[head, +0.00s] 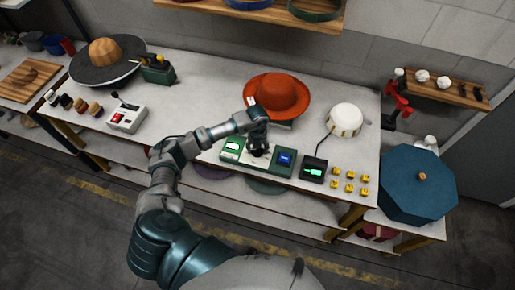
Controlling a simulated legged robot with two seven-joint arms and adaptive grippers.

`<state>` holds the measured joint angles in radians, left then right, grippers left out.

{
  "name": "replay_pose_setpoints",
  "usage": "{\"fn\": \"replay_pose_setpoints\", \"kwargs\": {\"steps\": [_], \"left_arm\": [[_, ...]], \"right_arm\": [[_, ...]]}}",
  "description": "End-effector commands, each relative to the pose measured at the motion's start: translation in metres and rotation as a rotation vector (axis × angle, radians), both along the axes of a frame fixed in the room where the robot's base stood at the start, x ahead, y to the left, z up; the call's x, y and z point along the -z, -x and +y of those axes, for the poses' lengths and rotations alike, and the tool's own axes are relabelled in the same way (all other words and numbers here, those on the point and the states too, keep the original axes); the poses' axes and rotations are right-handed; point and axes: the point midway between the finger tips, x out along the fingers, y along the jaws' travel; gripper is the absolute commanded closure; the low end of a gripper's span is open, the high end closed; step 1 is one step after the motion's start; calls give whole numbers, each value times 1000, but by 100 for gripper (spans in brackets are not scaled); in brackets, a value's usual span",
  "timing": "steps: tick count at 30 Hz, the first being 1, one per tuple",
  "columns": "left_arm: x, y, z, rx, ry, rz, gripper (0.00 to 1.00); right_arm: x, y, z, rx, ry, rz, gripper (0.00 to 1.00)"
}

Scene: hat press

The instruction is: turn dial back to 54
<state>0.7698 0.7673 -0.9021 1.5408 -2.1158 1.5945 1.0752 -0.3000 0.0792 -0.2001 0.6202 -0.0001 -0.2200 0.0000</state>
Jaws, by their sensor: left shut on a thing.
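A green control panel (268,166) lies near the front edge of the workbench. It has a pale lit display (232,146) on its left and a blue display (285,158) on its right; their digits are too small to read. My left gripper (258,150) points down onto the middle of the panel, between the two displays. It is shut on the dial there, which the fingers mostly hide. My right gripper is out of view.
An orange hat (277,95) sits just behind my left gripper. A black box with a green display (313,169) and several yellow blocks (350,182) stand to the right. A switch box (127,118) is at left. The bench (205,85) is clear behind my forearm.

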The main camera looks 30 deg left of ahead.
Motion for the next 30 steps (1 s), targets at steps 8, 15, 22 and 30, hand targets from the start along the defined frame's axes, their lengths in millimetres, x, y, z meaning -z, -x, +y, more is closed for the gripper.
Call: {"fn": "replay_pose_setpoints", "kwargs": {"steps": [8, 15, 22, 30], "left_arm": [[-4, -4, 2, -19, -2, -15, 79], [-5, -5, 2, -19, -2, -15, 36], [-2, -2, 1, -15, -1, -8, 19], [-11, -2, 1, -13, -1, -8, 19]], "right_arm": [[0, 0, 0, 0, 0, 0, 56], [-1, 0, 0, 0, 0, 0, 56], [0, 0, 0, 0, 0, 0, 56], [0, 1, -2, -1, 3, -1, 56]]}}
